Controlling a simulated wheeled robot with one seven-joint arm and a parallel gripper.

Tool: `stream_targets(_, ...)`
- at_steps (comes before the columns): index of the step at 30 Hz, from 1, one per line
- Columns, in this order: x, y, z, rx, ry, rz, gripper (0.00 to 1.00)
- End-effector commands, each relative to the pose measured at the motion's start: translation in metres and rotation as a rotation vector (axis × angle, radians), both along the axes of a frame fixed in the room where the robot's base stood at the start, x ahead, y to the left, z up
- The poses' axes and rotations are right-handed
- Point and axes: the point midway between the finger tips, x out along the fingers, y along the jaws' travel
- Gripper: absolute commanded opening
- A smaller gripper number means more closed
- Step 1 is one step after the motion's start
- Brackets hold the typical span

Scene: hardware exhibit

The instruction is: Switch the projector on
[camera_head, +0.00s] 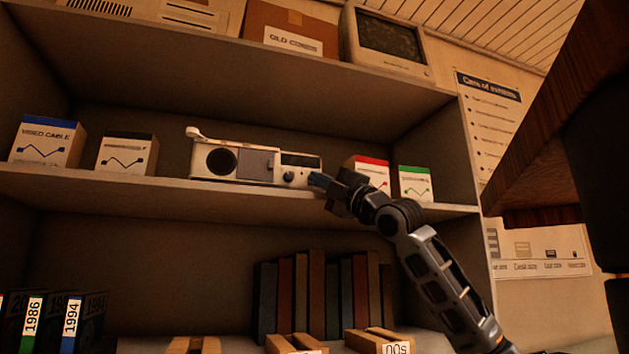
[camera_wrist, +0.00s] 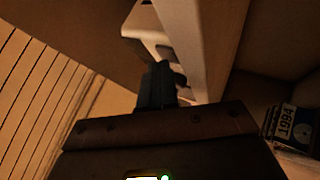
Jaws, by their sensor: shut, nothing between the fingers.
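The projector (camera_head: 236,160) is a long cream device with a round dark lens at its left and a dark panel and knob at its right. It stands on the middle shelf. My gripper (camera_head: 318,180) is at the projector's lower right front corner, close to the dark knob (camera_head: 288,176). Its fingers are together and hold nothing. In the wrist view my gripper (camera_wrist: 157,70) points at the pale end of the projector (camera_wrist: 142,22). I cannot tell whether the fingertips touch it.
The middle shelf (camera_head: 240,196) has a front edge under my gripper. A video cable box (camera_head: 47,143) and another box (camera_head: 126,153) stand at left. A red-topped box (camera_head: 368,170) and a green-topped box (camera_head: 414,184) stand right, partly behind my arm.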

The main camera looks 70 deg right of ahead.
Motion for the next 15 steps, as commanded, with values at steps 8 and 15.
stream_targets(8,0.0005,-0.0004,-0.0003,0.0,0.0,0.0,0.0)
stream_targets(15,-0.0055,0.0066,-0.0011,-0.002,0.0,0.0,0.0)
